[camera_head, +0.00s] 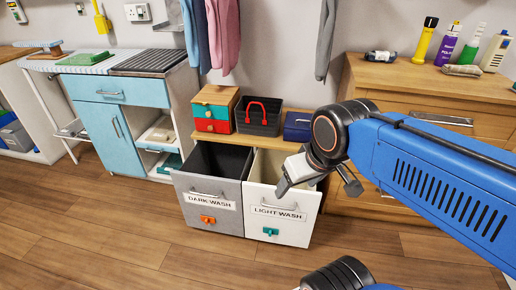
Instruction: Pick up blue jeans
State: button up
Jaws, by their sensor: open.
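I cannot pick out blue jeans for certain. A blue-grey garment (196,32) hangs at the top beside a pink one (222,32), but its cut is not clear. A dark blue item (298,126) sits on the wooden shelf; I cannot tell whether it is cloth or a box. My gripper (318,188) is open, with its fingers apart, in front of and above the white LIGHT WASH bin (285,222). I see nothing between the fingers. The gripper and arm hide part of that bin's opening.
The grey DARK WASH bin (208,212) stands left of the white bin, with a dark interior. A black basket (258,118) and small coloured drawers (213,108) stand on the shelf behind. A wooden dresser (420,82) with bottles stands right. The wooden floor (90,235) at front left is clear.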

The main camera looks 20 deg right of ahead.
aim_at(386, 56)
jog(key=l+z, duration=0.1)
jog(key=z, duration=1.25)
